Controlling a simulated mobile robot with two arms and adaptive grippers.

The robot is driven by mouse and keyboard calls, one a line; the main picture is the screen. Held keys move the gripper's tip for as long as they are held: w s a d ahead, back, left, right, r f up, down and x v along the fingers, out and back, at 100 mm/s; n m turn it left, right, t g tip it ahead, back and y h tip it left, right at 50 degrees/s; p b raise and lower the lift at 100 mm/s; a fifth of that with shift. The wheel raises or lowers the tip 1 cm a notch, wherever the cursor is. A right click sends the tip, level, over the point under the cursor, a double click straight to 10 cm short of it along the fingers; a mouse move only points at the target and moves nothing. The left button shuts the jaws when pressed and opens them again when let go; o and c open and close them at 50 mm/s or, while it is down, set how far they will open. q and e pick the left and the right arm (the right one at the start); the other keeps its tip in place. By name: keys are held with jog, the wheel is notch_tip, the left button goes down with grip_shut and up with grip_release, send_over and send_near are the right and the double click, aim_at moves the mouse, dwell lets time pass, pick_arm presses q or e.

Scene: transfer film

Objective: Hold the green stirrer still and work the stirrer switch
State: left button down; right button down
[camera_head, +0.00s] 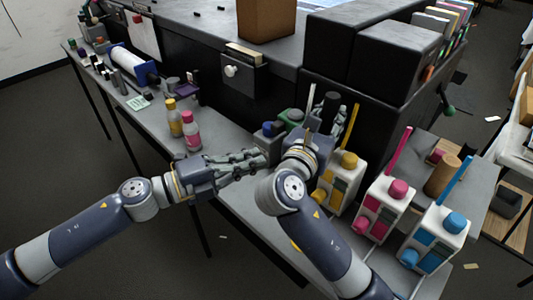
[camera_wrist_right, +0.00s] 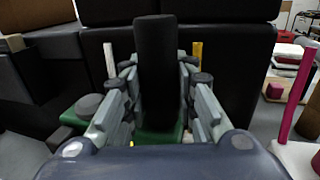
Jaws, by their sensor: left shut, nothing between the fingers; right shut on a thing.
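The green stirrer (camera_head: 291,117) stands on the bench, partly hidden behind my right gripper. Its green base (camera_wrist_right: 72,110) also shows in the right wrist view, with a grey round knob (camera_wrist_right: 90,106) at the left. I cannot tell whether this knob is the switch. My right gripper (camera_head: 329,112) is shut on the black upright part (camera_wrist_right: 155,70), which stands between its fingers above the green base. My left gripper (camera_head: 262,156) is shut and empty, its fingertips left of the right gripper and in front of the stirrer.
A blue-grey device (camera_head: 268,130) sits left of the stirrer. White units with yellow (camera_head: 348,160), pink (camera_head: 398,188) and blue (camera_head: 455,222) knobs stand at the right. Pink (camera_head: 191,135) and yellow (camera_head: 174,122) bottles stand at the left. Black boxes (camera_head: 395,58) rise behind.

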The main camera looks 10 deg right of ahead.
pick_arm(q)
jog(key=shift+s+a, duration=0.15)
jog(key=shift+a, duration=0.15)
pick_arm(e)
jog(key=c, duration=1.2)
grip_release()
